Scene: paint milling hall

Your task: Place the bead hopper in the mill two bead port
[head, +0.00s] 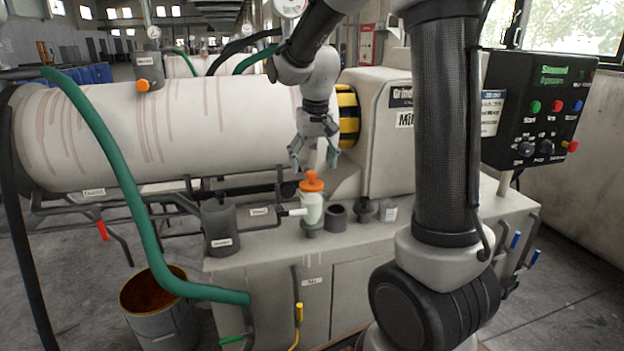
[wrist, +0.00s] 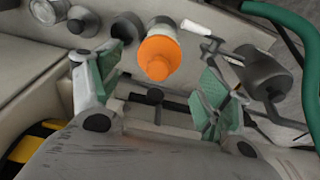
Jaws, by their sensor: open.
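A pale translucent bottle-like vessel with an orange top, which looks like the bead hopper (head: 312,207), stands upright on the grey cabinet top, on a dark base. A white stub points left from its side. In the wrist view its orange top (wrist: 158,57) faces the camera, ahead of the fingers. My gripper (head: 314,155) is open and empty above the hopper, fingers pointing down and apart from it. In the wrist view my gripper (wrist: 155,88) has its green pads spread wide. A dark open ring (head: 336,217) is right of the hopper; I cannot tell whether it is the mill two bead port.
A dark knob-like piece (head: 363,210) and a grey labelled piece (head: 390,213) continue the row rightward. A dark cylinder (head: 220,226) stands left. The large white mill drum (head: 200,125) lies behind. A green hose (head: 122,190) crosses the left; a control box (head: 545,110) is right.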

